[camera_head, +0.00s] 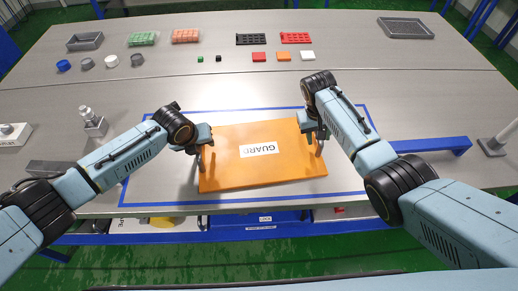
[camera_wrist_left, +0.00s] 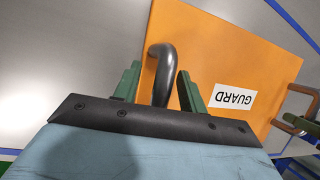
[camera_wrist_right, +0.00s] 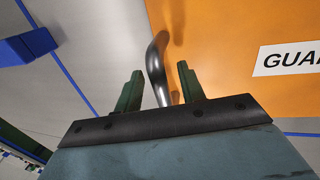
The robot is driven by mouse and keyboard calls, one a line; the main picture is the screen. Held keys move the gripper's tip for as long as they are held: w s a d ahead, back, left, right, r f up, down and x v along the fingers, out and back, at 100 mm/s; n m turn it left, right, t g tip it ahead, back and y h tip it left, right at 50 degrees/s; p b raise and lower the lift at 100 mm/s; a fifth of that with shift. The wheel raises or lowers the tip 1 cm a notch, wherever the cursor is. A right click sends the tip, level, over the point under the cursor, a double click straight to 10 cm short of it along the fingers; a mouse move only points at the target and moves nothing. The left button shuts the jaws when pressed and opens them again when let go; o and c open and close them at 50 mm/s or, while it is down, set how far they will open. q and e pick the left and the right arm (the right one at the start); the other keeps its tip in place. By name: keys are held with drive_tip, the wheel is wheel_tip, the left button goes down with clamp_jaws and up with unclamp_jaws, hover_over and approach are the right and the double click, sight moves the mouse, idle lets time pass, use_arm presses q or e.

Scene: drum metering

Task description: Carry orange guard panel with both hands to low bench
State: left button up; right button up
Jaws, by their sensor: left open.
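The orange guard panel (camera_head: 262,165), with a white GUARD label, lies flat on the table inside a blue outlined rectangle. A grey handle stands at each short side. My left gripper (camera_head: 204,142) is at the left handle; in the left wrist view its green fingers (camera_wrist_left: 157,88) are apart on either side of the handle (camera_wrist_left: 163,68). My right gripper (camera_head: 316,130) is at the right handle; in the right wrist view its fingers (camera_wrist_right: 160,88) are apart with the handle (camera_wrist_right: 155,66) between them. No finger clearly touches a handle.
Small trays, coloured blocks and round caps stand along the back of the table, such as a grey tray (camera_head: 406,28). A blue bar (camera_head: 432,146) is to the right and a grey block (camera_head: 50,168) to the left. A lower blue shelf (camera_head: 228,231) shows below the front edge.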

use_arm(q)
drive_tip(key=shift+c, duration=0.2)
clamp_jaws()
use_arm(e)
clamp_jaws()
idle(0.9)
use_arm(q)
drive_tip(key=shift+w+r, duration=0.2)
use_arm(e)
drive_tip(key=shift+w+r, duration=0.15)
